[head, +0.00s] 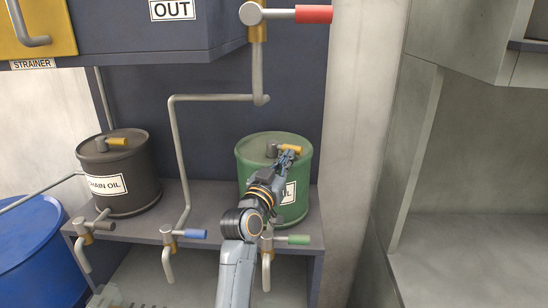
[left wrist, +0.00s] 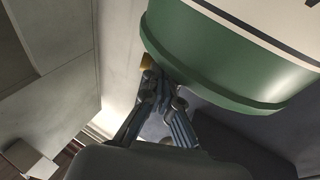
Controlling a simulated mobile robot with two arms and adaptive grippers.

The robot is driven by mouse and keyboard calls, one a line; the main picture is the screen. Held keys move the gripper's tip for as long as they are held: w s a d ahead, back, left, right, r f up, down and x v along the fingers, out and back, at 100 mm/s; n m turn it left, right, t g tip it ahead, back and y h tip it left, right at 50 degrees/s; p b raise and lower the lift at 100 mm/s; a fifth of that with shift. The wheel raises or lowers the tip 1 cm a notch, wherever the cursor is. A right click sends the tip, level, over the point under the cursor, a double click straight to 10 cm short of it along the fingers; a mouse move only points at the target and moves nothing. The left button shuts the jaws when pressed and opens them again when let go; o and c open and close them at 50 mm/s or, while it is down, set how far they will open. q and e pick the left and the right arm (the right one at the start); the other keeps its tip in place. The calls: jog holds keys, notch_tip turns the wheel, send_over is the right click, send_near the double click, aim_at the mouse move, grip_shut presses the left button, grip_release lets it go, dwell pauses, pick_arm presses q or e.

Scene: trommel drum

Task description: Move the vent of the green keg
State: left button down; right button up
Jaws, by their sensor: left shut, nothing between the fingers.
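The green keg (head: 255,165) stands on the shelf under the pipes, with a white label partly hidden by my left arm. Its vent on top has a grey body (head: 271,148) and a yellow handle (head: 290,146) pointing right. My left gripper (head: 288,157) is at the keg's top, right beside the yellow handle, with its fingers shut and empty. In the left wrist view the keg (left wrist: 215,50) fills the upper right, and a bit of the yellow handle (left wrist: 147,61) shows just past the fingertips (left wrist: 158,82). Whether fingers and handle touch is unclear. My right gripper is out of view.
A dark chain oil keg (head: 117,175) with its own yellow-handled vent stands at the left. Taps with blue (head: 195,234) and green (head: 299,239) handles sit at the shelf front. A red-handled valve (head: 313,14) is above. A wall (head: 350,130) stands close right of the green keg.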

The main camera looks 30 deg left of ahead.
pick_arm(q)
jog(key=shift+w+d, duration=0.1)
jog(key=shift+w, duration=0.25)
jog(key=shift+w+d+p, duration=0.2)
jog(key=shift+w+p, duration=0.15)
jog(key=shift+w, duration=0.25)
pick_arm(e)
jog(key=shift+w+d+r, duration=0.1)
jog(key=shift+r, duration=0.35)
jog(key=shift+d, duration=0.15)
pick_arm(q)
jog(key=shift+f, duration=0.15)
